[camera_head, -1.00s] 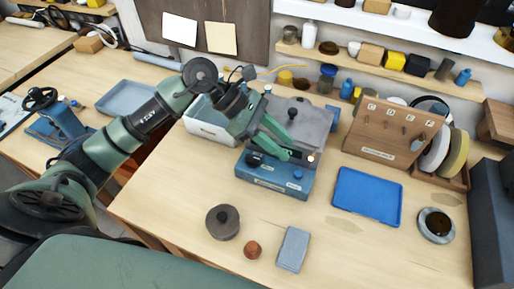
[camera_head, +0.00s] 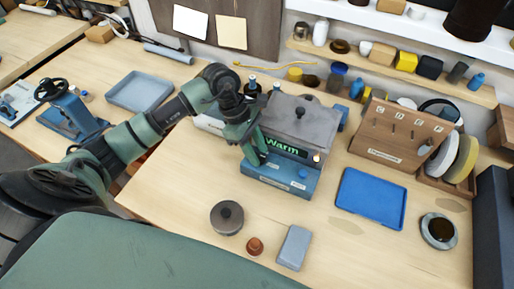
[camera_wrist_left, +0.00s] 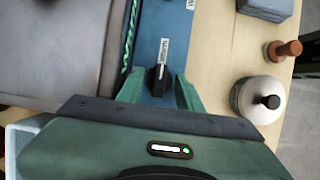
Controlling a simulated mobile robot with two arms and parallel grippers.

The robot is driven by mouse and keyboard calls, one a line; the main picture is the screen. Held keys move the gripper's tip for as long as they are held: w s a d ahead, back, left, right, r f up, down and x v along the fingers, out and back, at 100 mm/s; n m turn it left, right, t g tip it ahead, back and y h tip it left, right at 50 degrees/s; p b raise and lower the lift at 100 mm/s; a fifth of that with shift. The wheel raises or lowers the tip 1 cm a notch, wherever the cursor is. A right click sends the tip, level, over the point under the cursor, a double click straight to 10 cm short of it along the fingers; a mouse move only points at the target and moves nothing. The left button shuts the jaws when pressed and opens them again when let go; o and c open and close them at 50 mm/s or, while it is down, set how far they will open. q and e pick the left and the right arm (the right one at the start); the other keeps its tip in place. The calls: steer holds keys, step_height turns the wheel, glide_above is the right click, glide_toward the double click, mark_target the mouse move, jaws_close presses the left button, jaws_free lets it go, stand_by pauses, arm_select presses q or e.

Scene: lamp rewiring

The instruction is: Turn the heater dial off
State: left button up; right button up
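The heater (camera_head: 282,188) is a blue box with a grey lidded top, and its display reads "Warm" in green. Its black dial (camera_wrist_left: 158,79) shows in the left wrist view on the blue front, with a white pointer mark and a label beside it. My left gripper (camera_head: 256,163) is over the left part of the heater front and hides the dial in the head view. In the left wrist view its green fingers (camera_wrist_left: 159,92) are open, one on each side of the dial, with a gap visible on both sides. My right gripper is not in view.
A round lidded pot (camera_head: 227,217), a small brown knob-like piece (camera_head: 255,246) and a grey block (camera_head: 294,247) stand in front of the heater. A blue tray (camera_head: 371,199) lies to its right. A wooden rack (camera_head: 397,132) stands behind the tray.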

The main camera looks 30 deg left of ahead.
arm_select(q)
jaws_close()
